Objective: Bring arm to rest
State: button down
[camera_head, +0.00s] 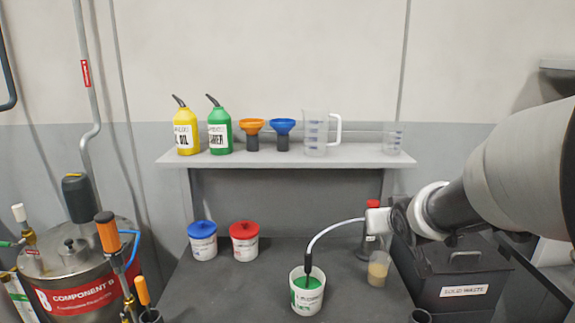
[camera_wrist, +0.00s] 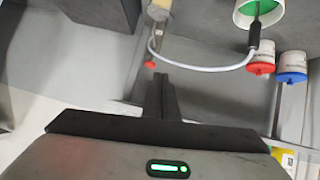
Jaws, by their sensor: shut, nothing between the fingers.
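My gripper (camera_wrist: 161,94) is in the wrist view, its dark fingers together and nothing between them. In the head view my arm comes in from the right and hangs over the right side of the bench; its fingertips are hard to make out there. The gripper is apart from the bench objects. An open white tub with green contents (camera_head: 307,291) stands on the bench, with the black tip of a curved white hose (camera_head: 330,230) in it. The tub also shows at the top of the wrist view (camera_wrist: 258,12).
A blue-lidded tub (camera_head: 203,240) and a red-lidded tub (camera_head: 244,241) stand at the back left. A beaker (camera_head: 378,268) and a black solid waste bin (camera_head: 462,275) are under my arm. A shelf (camera_head: 350,157) holds bottles, funnels and a jug. A steel drum (camera_head: 85,280) is at left.

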jog(key=s+a+r+g+p, duration=0.2)
jog(key=s+a, duration=0.1)
jog(key=s, duration=0.6)
jog(key=s+a+r+g+y+p, duration=0.1)
jog(key=s+a+r+p, duration=0.1)
jog(key=s, duration=0.7)
jog(key=s+a+r+g+p, duration=0.2)
jog(key=s+a+r, duration=0.1)
jog(key=s, duration=0.6)
jog(key=shift+s+a+g+y, duration=0.3)
jog(key=shift+s+a+y, duration=0.1)
jog(key=shift+a, duration=0.2)
jog(key=shift+w, duration=0.15)
